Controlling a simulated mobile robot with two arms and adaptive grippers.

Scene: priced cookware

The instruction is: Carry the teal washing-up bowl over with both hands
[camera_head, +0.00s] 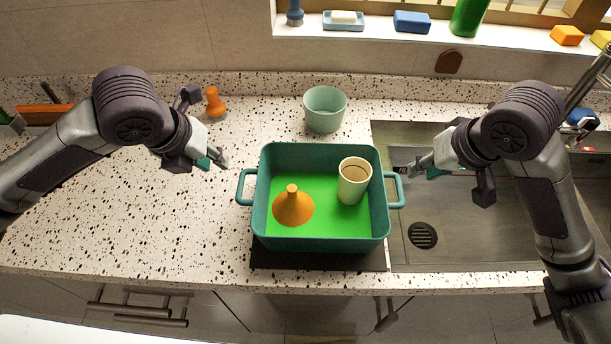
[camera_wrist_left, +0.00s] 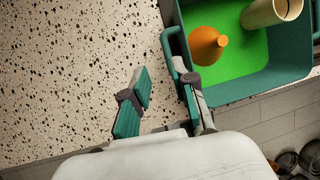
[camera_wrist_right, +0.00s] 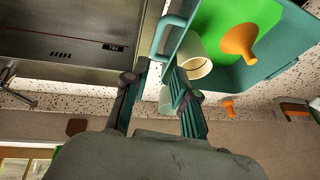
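The teal washing-up bowl (camera_head: 318,243) is a rectangular tub with a loop handle at each end and a bright green inside bottom. It stands upright on a dark mat at the counter's front edge. An orange funnel (camera_head: 293,208) and a cream cup (camera_head: 354,182) stand inside it. My left gripper (camera_head: 222,162) is open and empty, up and left of the left handle (camera_head: 244,187); its fingers also show apart in the left wrist view (camera_wrist_left: 163,100). My right gripper (camera_head: 413,169) is open and empty near the right handle (camera_head: 396,190); its spread fingers show in the right wrist view (camera_wrist_right: 157,90).
A pale green pot (camera_head: 325,109) stands just behind the bowl. The sink (camera_head: 450,225) lies directly to the right. An orange object (camera_head: 214,103) stands at the back left. The dark mat (camera_head: 318,260) sticks out in front. The left counter is mostly clear.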

